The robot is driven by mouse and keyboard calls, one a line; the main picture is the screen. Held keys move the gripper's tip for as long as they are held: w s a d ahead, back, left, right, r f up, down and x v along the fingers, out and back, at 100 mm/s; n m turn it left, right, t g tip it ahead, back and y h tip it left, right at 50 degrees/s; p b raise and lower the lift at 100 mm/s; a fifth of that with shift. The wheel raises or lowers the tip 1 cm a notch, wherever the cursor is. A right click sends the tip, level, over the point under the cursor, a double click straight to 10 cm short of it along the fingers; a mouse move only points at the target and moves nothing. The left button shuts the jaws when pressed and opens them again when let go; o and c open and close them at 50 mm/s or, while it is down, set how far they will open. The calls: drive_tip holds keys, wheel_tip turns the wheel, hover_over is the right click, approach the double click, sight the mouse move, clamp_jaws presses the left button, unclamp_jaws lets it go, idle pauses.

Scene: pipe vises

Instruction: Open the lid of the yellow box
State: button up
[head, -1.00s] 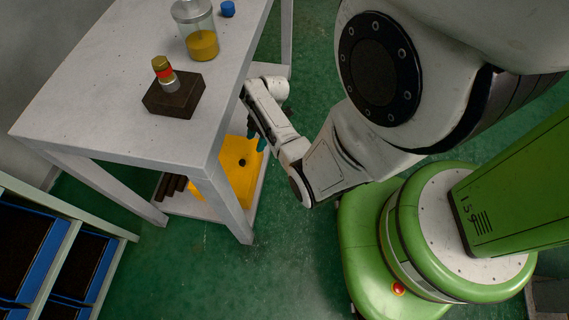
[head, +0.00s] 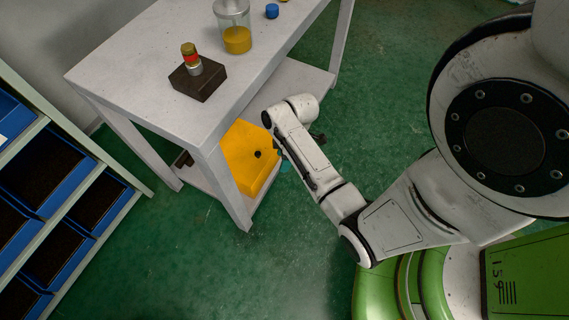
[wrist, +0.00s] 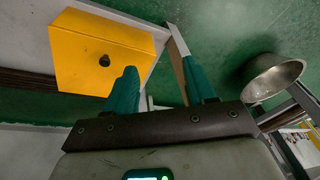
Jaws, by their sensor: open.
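The yellow box (head: 247,160) stands on the lower shelf of the grey table, near the table's front leg. In the head view the gripper is mostly hidden behind my arm.
The grey table (head: 140,75) overhangs the shelf; its leg (head: 227,185) stands beside the box. A dark block with a brass fitting (head: 198,78) and a jar (head: 235,30) are on top. Blue bins (head: 40,165) stand left. A metal bowl (wrist: 272,76) shows right in the wrist view.

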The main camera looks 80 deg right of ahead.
drive_tip(key=a+r+m+p, duration=0.1)
drive_tip(key=a+r, duration=0.3)
drive_tip(key=a, duration=0.1)
drive_tip(key=shift+a+g, duration=0.25)
drive_tip(key=shift+g, duration=0.05)
drive_tip(key=shift+w+r, duration=0.1)
drive_tip(key=shift+r, duration=0.05)
drive_tip(key=s+a+r+m+h, duration=0.2)
drive_tip(key=s+a+r+m, duration=0.1)
drive_tip(key=a+r, duration=0.7)
wheel_tip(320, 180, up, 14)
drive_tip(key=p, duration=1.5)
drive_tip(key=shift+s+a+r+m, duration=0.15)
drive_tip(key=shift+s+a+m, duration=0.15)
drive_tip(key=shift+a, duration=0.1)
